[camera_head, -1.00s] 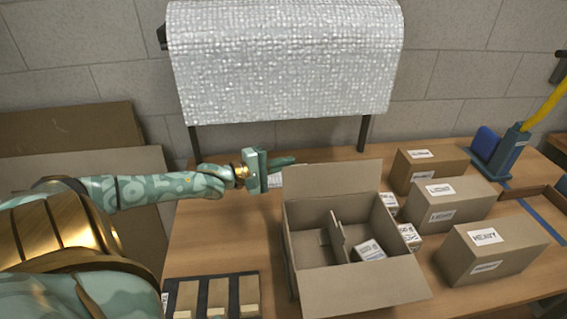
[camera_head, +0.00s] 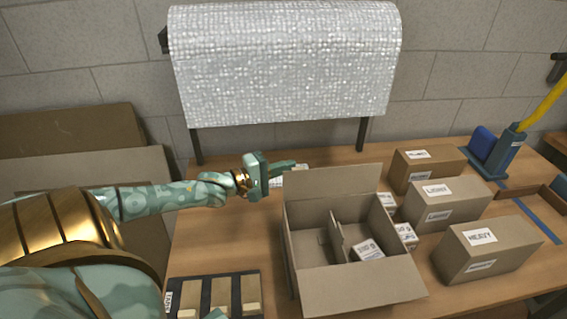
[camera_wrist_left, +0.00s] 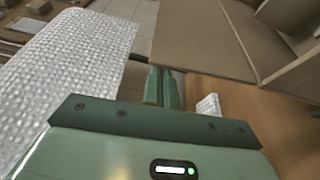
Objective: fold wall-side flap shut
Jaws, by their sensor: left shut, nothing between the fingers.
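An open cardboard box (camera_head: 297,245) stands on the table. Its wall-side flap (camera_head: 335,183) stands up and leans back towards the wall; the same flap fills much of the upper middle of the left wrist view (camera_wrist_left: 203,42). The front flap (camera_head: 365,291) hangs outward. My left gripper (camera_head: 290,166) is shut and empty, at the flap's upper left, on the wall side. Its fingers show in the left wrist view (camera_wrist_left: 161,88), just below the flap's edge; I cannot tell whether they touch it. My right gripper is not clearly in view.
Inside the box are a cardboard divider (camera_head: 338,238) and a small labelled carton (camera_head: 368,250). Labelled cartons (camera_head: 488,250) stand to the right. A bubble-wrap roll (camera_head: 290,65) hangs behind. A dark slotted rack (camera_head: 233,292) lies at front left; the table (camera_head: 215,240) between is clear.

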